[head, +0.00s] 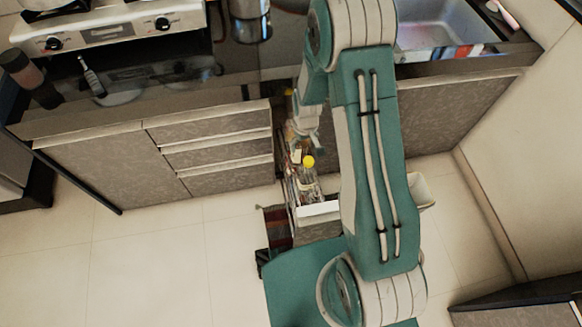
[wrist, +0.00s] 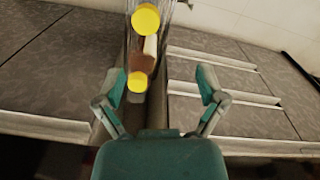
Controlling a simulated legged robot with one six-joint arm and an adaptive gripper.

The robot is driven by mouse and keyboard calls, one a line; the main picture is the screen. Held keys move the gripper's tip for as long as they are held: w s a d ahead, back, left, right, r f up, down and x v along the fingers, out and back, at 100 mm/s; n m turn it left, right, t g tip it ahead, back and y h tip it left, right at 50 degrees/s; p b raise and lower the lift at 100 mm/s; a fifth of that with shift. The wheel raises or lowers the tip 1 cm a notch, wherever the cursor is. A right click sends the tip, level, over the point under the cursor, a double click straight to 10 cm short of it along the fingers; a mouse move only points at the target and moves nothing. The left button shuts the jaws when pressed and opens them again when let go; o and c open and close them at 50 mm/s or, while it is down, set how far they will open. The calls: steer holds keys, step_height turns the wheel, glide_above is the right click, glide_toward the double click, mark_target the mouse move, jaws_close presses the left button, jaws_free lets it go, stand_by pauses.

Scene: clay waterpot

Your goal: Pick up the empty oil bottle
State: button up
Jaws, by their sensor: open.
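A narrow pull-out rack (head: 317,209) stands out from the cabinets and holds bottles. A clear bottle with a yellow cap (head: 308,178) stands upright near its front end. In the wrist view, one yellow cap (wrist: 137,82) shows between my fingers, nearer the left one, and a larger yellow cap (wrist: 146,18) shows at the top. I cannot tell which bottle is the empty oil bottle. My gripper (wrist: 160,80) is open, its fingers spread, with nothing clearly held. In the head view, my gripper (head: 302,140) is over the rack, behind the front bottle and partly hidden.
Drawers (head: 215,152) lie left of the rack. A stove (head: 110,27) and a dark counter are above them, with a sink (head: 440,25) at the right. A pale bin (head: 421,190) is partly hidden behind my arm. The tiled floor (head: 150,250) at the left is clear.

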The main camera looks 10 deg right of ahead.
mark_target(309, 161)
steer(key=f, duration=0.1)
steer(key=d+f, duration=0.1)
steer(key=f, duration=0.1)
steer(key=d+f, duration=0.1)
steer(key=f, duration=0.1)
steer(key=shift+s+f, duration=0.2)
steer(key=shift+s, duration=0.1)
steer(key=shift+a+f, duration=0.25)
steer(key=shift+a, duration=0.1)
steer(key=f, duration=0.4)
steer(key=shift+s+d+f, duration=0.15)
steer(key=shift+d+f, duration=0.05)
steer(key=shift+d, duration=0.15)
steer(key=shift+d+f, duration=0.2)
steer(key=shift+f, duration=0.15)
steer(key=shift+a, duration=0.3)
steer(key=c, duration=1.1)
steer(key=shift+c, duration=0.4)
